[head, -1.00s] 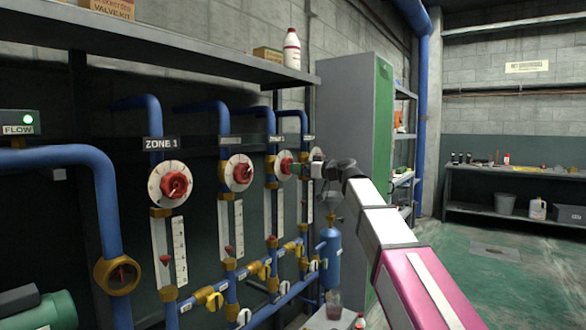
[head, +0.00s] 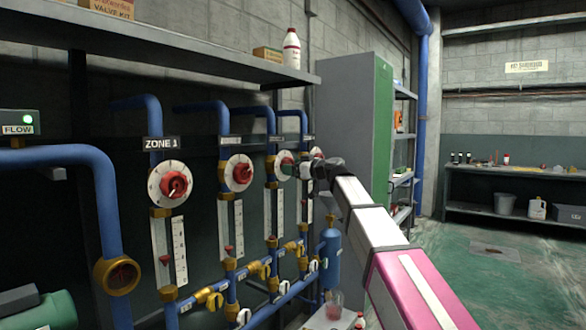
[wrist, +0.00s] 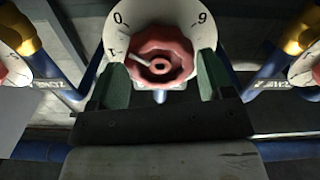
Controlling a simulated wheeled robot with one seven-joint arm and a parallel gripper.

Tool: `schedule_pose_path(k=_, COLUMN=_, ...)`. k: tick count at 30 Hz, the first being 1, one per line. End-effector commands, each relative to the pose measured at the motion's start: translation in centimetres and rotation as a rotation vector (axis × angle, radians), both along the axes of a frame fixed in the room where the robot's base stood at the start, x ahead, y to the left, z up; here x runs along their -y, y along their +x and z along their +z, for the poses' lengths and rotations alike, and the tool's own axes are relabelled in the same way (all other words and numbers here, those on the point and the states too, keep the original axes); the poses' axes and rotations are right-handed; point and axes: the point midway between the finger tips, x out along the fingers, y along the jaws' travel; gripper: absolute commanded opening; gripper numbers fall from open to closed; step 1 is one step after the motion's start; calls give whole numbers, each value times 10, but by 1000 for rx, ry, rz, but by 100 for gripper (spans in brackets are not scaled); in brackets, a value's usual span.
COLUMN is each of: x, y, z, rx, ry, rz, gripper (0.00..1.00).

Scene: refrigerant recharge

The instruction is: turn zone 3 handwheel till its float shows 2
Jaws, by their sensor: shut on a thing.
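My gripper (wrist: 160,80) is shut on the wheel, with one green finger on each side.
The zone 1 wheel (head: 174,185) and zone 2 wheel (head: 239,173) stand to the left, with a fourth wheel (head: 316,153) close behind my gripper. Blue pipes and yellow valves (head: 210,298) run below. A shelf (head: 180,50) overhangs the wheels. A grey-green cabinet (head: 345,110) stands right.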

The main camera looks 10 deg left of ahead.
Motion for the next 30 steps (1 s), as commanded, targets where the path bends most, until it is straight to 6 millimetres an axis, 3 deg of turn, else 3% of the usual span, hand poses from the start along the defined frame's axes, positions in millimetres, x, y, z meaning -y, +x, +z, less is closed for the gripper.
schedule_pose_path(k=7, x=1, y=0, z=0, rx=197, ry=-80, rz=-1, gripper=46)
schedule_pose_path(k=20, x=1, y=-1, z=0, rx=253, ry=-105, rz=-1, gripper=46)
schedule_pose_path(k=30, x=2, y=-1, z=0, rx=560, ry=-232, rz=-1, gripper=46)
